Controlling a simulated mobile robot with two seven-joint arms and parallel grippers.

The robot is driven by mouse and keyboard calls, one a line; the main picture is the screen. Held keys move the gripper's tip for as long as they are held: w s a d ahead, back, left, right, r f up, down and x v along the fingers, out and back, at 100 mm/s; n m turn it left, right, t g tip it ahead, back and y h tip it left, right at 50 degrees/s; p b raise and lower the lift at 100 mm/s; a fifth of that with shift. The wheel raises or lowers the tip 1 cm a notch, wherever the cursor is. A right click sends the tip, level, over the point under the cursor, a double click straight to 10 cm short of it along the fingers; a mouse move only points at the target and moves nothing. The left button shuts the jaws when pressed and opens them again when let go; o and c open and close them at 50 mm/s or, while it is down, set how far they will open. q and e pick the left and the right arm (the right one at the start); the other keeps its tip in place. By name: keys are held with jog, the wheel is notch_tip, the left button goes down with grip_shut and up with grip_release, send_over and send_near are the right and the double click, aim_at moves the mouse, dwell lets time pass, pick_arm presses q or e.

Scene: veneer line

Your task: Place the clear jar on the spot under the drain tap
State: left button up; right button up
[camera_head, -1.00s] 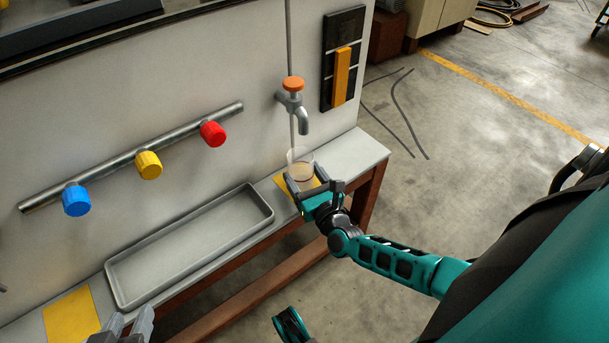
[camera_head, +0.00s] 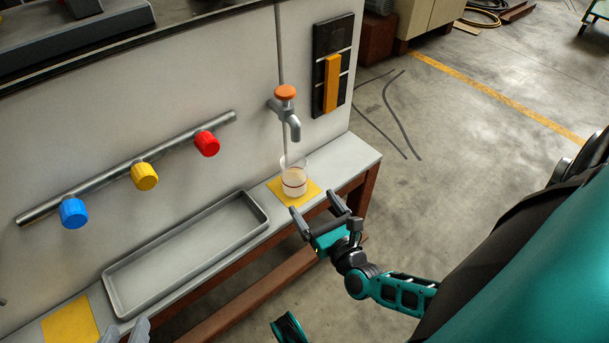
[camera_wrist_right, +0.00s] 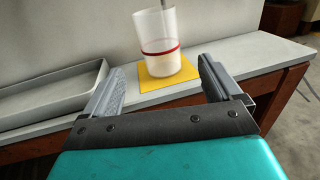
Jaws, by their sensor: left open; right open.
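The clear jar (camera_head: 294,178) stands upright on a yellow square (camera_head: 313,191) on the bench shelf, below the drain tap (camera_head: 289,110) with its orange knob. The jar has a red band around it and pale content in its lower part; it also shows in the right wrist view (camera_wrist_right: 158,42). My right gripper (camera_head: 318,213) is open and empty, in front of the jar and apart from it. My left gripper (camera_head: 124,331) shows only in part at the bottom edge of the head view.
A long grey tray (camera_head: 185,255) lies on the shelf left of the jar. A second yellow square (camera_head: 70,322) is at the shelf's left end. A pipe with blue, yellow and red knobs (camera_head: 144,177) runs along the panel.

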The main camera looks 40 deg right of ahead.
jog(key=s+a+r+n+g+y, duration=0.1)
jog(key=a+r+n+y, duration=0.3)
jog(key=a+n, duration=0.65)
jog(key=s+a+r+n+g+y, duration=0.2)
jog(key=a+r+n+y, duration=0.3)
jog(key=n, duration=1)
jog(key=s+n+g+h, duration=0.1)
jog(key=n, duration=0.4)
jog(key=s+f+n+g+h, duration=0.1)
jog(key=n, duration=0.3)
jog(key=s+d+f+n+g+h, duration=0.1)
jog(key=n+g, duration=0.1)
jog(key=n, duration=0.3)
jog(key=shift+s+f+n, duration=0.1)
jog(key=shift+s+n, duration=0.05)
jog(key=shift+n, duration=0.2)
pick_arm(q)
jog(key=shift+r, duration=0.1)
